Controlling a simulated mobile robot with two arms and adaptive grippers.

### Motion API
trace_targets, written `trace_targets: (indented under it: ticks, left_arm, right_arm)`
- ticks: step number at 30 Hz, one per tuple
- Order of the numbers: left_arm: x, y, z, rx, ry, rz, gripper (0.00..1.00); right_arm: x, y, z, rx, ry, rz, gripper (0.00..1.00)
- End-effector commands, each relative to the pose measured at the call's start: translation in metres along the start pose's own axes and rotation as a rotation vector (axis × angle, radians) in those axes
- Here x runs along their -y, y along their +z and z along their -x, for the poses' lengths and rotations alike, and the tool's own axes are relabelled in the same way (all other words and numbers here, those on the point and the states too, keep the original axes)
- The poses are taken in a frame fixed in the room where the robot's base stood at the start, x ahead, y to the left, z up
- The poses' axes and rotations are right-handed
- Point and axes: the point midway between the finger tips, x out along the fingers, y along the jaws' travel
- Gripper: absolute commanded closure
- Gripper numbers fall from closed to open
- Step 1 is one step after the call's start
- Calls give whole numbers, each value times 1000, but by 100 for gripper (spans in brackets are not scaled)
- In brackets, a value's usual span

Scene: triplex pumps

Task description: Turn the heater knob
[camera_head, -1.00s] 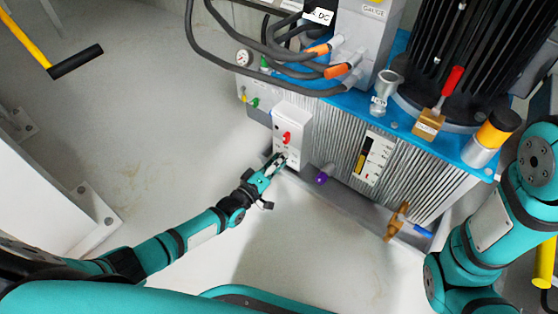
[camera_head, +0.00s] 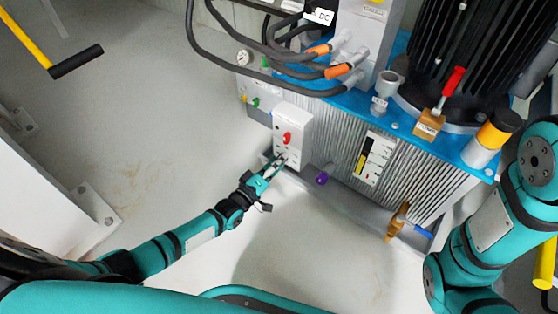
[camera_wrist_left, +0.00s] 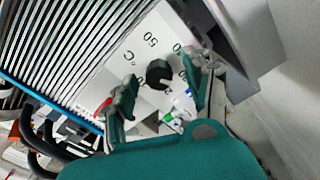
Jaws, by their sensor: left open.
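The heater box (camera_head: 303,122) is a white box on the front of the finned tank, with a red switch (camera_head: 287,138) on its face. In the left wrist view, a black round knob (camera_wrist_left: 159,74) sits on the white panel (camera_wrist_left: 128,58), with a "°C" and "50" scale around it. My left gripper (camera_head: 278,161) is at the lower part of the box. In the left wrist view its two fingers (camera_wrist_left: 160,92) are spread on either side of the knob, apart from it as far as I can tell. My right gripper is out of view; only its arm shows.
The finned tank (camera_head: 340,135) stands behind the box, with a purple cap (camera_head: 322,178) and a brass valve (camera_head: 397,220) to the right. Thick grey cables (camera_head: 235,85) hang above.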

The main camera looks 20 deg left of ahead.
Motion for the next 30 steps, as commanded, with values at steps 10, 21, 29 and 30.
trace_targets:
  ticks: [10, 21, 29, 30]
  left_arm:
    - [1, 0, 71, 3, -4, 0, 49]
    - [0, -1, 112, -1, -1, -1, 49]
    - [0, -1, 113, -1, -1, -1, 49]
    - [0, -1, 113, -1, -1, -1, 49]
  right_arm:
    - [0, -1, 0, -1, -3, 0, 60]
    - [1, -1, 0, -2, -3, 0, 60]
    - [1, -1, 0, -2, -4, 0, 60]
    - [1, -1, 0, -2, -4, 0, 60]
